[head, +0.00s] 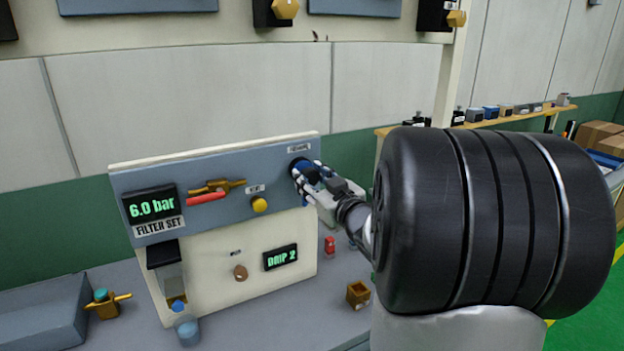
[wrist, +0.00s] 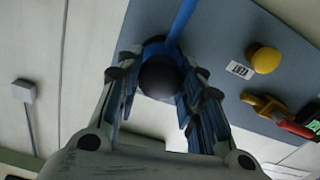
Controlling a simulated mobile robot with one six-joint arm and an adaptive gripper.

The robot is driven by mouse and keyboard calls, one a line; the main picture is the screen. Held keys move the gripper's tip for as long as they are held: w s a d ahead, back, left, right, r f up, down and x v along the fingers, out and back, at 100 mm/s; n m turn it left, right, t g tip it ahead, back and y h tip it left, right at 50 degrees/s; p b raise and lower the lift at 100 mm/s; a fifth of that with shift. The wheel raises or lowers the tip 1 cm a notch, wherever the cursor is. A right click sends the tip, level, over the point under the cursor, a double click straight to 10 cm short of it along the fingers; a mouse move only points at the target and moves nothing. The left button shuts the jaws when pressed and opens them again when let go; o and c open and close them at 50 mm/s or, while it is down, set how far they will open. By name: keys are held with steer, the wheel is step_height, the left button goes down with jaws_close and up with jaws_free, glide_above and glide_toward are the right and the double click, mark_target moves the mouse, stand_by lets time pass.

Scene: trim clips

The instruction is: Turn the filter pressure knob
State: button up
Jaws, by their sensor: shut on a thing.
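The filter pressure knob (wrist: 160,76) is dark and round, with a blue ring behind it, at the upper right corner of the panel (head: 220,282). My gripper (wrist: 160,70) has its fingers on both sides of the knob and is shut on it. In the head view my gripper (head: 304,176) reaches the panel from the right and hides most of the knob. A small label (head: 299,147) sits above it. The display (head: 150,205) at the panel's upper left reads 6.0 bar, with FILTER SET below.
A yellow button (head: 259,204) and a red-handled brass valve (head: 207,196) are left of the knob. A second display (head: 280,257) reads DRIP 2. A small open brown box (head: 358,294) and a red item (head: 330,245) stand on the bench at right.

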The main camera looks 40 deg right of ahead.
steer(key=shift+c, duration=0.7)
steer(key=shift+n+b, duration=0.7)
steer(key=shift+b, duration=0.1)
steer(key=o, duration=1.1)
steer(key=shift+c, duration=0.2)
steer(key=v, duration=1.2)
